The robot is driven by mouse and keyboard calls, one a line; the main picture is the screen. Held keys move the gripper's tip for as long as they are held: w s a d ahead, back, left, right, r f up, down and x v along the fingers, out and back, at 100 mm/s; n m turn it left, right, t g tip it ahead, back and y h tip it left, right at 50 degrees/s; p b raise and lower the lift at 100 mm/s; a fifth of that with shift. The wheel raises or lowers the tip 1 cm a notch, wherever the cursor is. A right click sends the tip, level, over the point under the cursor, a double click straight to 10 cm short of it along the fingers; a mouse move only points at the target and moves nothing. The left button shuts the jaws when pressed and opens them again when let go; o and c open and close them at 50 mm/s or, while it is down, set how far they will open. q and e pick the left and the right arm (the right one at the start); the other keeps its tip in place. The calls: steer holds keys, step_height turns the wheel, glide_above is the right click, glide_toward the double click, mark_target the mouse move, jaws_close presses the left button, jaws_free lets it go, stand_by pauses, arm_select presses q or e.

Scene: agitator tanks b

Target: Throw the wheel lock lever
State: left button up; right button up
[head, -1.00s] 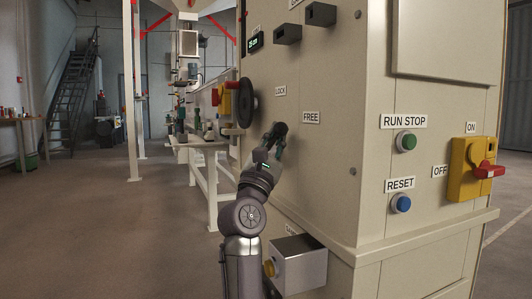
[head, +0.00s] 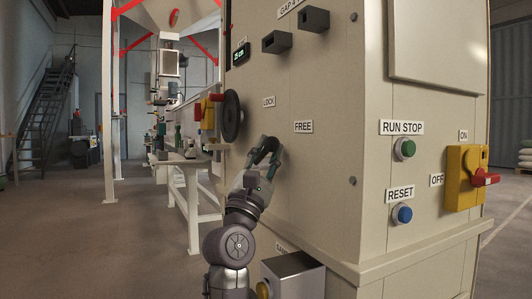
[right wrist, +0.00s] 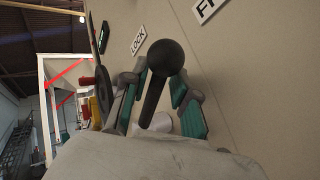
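The lever, a black ball knob (right wrist: 166,57) on a dark rod, stands out from the beige cabinet face in the right wrist view. My right gripper (right wrist: 157,88) is open around it, one finger on each side; I see gaps between the fingers and the rod. In the head view my right gripper (head: 265,158) is at the panel, below the LOCK label (head: 268,102) and left of and below the FREE label (head: 303,127). The lever is hard to tell from the dark fingers there. A black handwheel (head: 231,115) is up and left of the gripper. My left gripper is not in view.
Open floor lies to the left.

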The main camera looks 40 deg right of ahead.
steer(key=shift+s+a+r, duration=0.1)
steer(key=shift+s+r, duration=0.15)
steer(key=shift+f, duration=0.1)
steer(key=shift+a+f, duration=0.2)
steer(key=shift+f, duration=0.05)
steer(key=v, duration=1.1)
steer(key=shift+f, duration=0.1)
